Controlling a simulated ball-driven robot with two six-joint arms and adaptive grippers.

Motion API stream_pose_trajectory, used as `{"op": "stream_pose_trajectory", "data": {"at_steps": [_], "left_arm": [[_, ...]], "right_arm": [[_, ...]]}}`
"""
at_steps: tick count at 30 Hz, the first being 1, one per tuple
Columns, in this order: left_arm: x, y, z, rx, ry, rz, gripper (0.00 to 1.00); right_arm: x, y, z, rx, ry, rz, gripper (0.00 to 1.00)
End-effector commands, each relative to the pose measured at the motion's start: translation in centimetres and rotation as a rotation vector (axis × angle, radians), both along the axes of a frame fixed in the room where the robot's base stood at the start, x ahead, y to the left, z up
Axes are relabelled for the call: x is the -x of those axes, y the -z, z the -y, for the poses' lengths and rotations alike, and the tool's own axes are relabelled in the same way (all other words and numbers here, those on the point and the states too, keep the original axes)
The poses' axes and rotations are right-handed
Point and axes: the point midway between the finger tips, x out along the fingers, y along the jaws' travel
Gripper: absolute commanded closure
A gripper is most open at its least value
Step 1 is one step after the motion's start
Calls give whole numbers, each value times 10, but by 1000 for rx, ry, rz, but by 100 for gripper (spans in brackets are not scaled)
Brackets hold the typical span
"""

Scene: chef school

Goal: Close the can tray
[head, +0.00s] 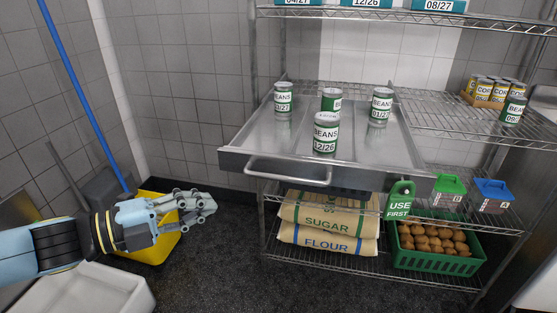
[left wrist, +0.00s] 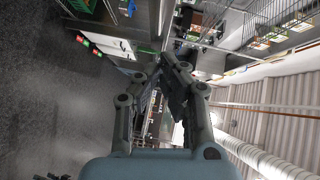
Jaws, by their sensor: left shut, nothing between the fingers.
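The can tray (head: 240,158) is a wide grey metal drawer on the wire shelf unit. It is pulled out past the shelf's front, with a bar handle (head: 288,171) on its front face. Several bean cans stand upright in it, among them one near the front (head: 326,135) and one at the right (head: 380,104). My left gripper (head: 210,202) is shut and empty, left of the tray and below its handle level, apart from it. Its fingers also show in the left wrist view (left wrist: 165,75). My right gripper is not in view.
Sugar and flour sacks (head: 326,222) and a green crate of brown produce (head: 435,258) sit on the lower shelf. A green "use first" tag (head: 398,200) hangs at the tray's right. The dark floor (head: 215,270) before the shelves is clear.

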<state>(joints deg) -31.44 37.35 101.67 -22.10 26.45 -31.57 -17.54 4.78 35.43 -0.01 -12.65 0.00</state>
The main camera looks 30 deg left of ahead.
Motion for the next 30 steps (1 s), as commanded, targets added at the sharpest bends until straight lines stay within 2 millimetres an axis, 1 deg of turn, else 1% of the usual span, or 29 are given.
{"op": "stream_pose_trajectory", "data": {"at_steps": [1, 2, 5, 8, 11, 14, 22, 27, 30], "left_arm": [[4, -5, -4, -13, 5, -14, 100], [5, -5, -4, -16, 7, -18, 100], [4, -2, -3, -17, 6, -22, 100], [-4, 1, 1, -14, 4, -22, 100], [-17, 3, 8, -13, 2, -20, 100], [-32, 3, 16, -12, 0, -20, 100], [-81, 10, 44, -9, -1, -22, 100], [-105, 18, 37, -13, 1, -25, 100], [-113, 20, 34, -13, 1, -26, 100]], "right_arm": [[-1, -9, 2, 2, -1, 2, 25], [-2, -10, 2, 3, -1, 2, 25], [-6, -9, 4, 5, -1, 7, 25], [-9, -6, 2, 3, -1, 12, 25], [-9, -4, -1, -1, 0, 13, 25], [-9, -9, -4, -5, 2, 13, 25], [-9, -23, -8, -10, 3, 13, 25], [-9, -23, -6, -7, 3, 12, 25], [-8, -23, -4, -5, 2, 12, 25]]}}
